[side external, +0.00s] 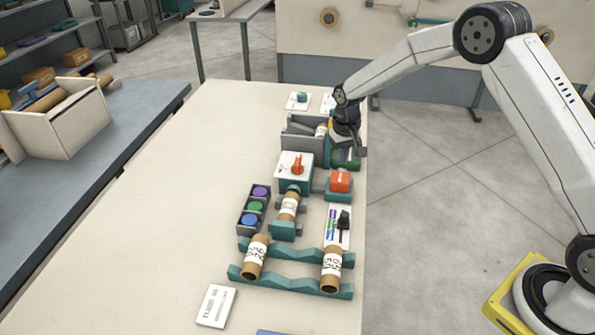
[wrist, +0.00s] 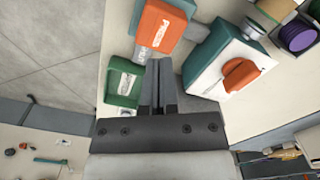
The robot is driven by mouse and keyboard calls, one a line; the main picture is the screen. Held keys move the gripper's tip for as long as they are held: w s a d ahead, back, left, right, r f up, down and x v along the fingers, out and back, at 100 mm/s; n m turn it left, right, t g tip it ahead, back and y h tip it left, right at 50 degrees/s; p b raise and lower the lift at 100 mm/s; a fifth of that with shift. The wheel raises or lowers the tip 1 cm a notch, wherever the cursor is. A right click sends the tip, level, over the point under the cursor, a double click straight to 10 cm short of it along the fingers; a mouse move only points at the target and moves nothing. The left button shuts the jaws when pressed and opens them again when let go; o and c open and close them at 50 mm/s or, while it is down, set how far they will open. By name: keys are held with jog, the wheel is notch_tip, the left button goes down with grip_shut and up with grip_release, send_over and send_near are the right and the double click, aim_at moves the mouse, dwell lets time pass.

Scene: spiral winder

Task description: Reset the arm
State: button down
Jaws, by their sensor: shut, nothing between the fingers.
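My gripper (side external: 350,146) is at the far right edge of the table, beside a grey open bin (side external: 300,140) and just above a green block (side external: 346,158). In the wrist view my gripper (wrist: 158,62) has its two dark fingers shut together with nothing between them. The green block also shows in the wrist view (wrist: 122,84), to the left of the fingers. The winder (side external: 290,172), with its orange knob, stands nearer the camera than my gripper. A cardboard tube (side external: 288,206) with a white label sits in it. An orange-topped box (side external: 340,181) stands to its right.
Two labelled tubes, left (side external: 256,256) and right (side external: 331,268), lie on teal rails (side external: 290,286). A dark tray (side external: 253,210) holds purple, green and blue spools. A small slider panel (side external: 338,226) lies at the right edge. The table's left half (side external: 170,220) is clear.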

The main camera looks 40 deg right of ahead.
jog(key=shift+r, duration=0.4)
jog(key=shift+s+a+r, duration=0.15)
jog(key=shift+s+r, duration=0.2)
jog(key=shift+s, duration=0.1)
jog(key=s+a+r+n+t, duration=0.1)
jog(key=s+r, duration=0.2)
jog(key=s, duration=0.9)
jog(key=s+a+r+n+t, duration=0.1)
jog(key=s+a+r+n, duration=0.1)
jog(key=s, duration=1)
jog(key=shift+r+t, duration=0.3)
jog(key=shift+r, duration=0.3)
